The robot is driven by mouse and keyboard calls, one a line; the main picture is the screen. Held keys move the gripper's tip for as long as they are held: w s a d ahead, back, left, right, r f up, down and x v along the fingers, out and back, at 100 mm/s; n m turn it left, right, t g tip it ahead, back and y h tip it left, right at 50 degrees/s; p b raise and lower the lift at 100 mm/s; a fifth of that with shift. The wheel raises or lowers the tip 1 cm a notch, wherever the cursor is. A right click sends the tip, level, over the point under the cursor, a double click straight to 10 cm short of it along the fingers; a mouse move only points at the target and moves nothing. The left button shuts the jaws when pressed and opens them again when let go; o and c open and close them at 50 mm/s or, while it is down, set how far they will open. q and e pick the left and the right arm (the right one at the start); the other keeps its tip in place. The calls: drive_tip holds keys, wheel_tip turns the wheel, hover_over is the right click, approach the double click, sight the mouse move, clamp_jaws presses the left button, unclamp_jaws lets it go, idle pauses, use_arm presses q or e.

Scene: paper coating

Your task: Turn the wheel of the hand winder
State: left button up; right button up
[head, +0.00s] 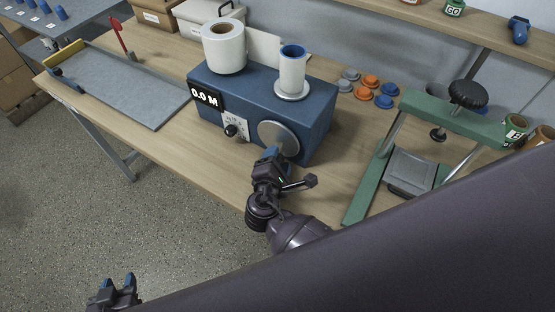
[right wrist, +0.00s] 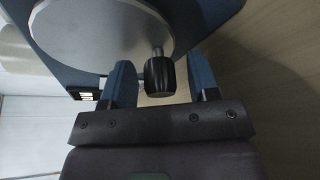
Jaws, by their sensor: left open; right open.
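The hand winder (head: 262,110) is a blue box on the wooden table, with a "0.0 M" display (head: 204,97) and a grey disc wheel (head: 279,138) on its front. The wheel (right wrist: 100,30) fills the upper left of the right wrist view. Its black crank knob (right wrist: 160,76) stands between the open fingers of my right gripper (right wrist: 162,84), with visible gaps to the fingers. In the head view my right gripper (head: 272,158) is at the wheel's lower edge and hides the knob. My left gripper (head: 117,285) is open and empty, low at the left over the floor.
A white paper roll (head: 224,48) and a blue-cored roll (head: 292,70) stand on the winder. A green press frame (head: 368,180) is at the right, with orange, blue and grey caps (head: 370,82) behind. A grey board (head: 130,88) lies at the left.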

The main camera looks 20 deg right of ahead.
drive_tip(key=v, duration=0.9)
drive_tip(key=shift+s+a+b, duration=0.1)
drive_tip(key=shift+s+b, duration=0.05)
drive_tip(key=shift+b, duration=0.2)
drive_tip(key=shift+s+a+r, duration=0.2)
drive_tip(key=shift+s+a, duration=0.2)
drive_tip(key=shift+s, duration=0.15)
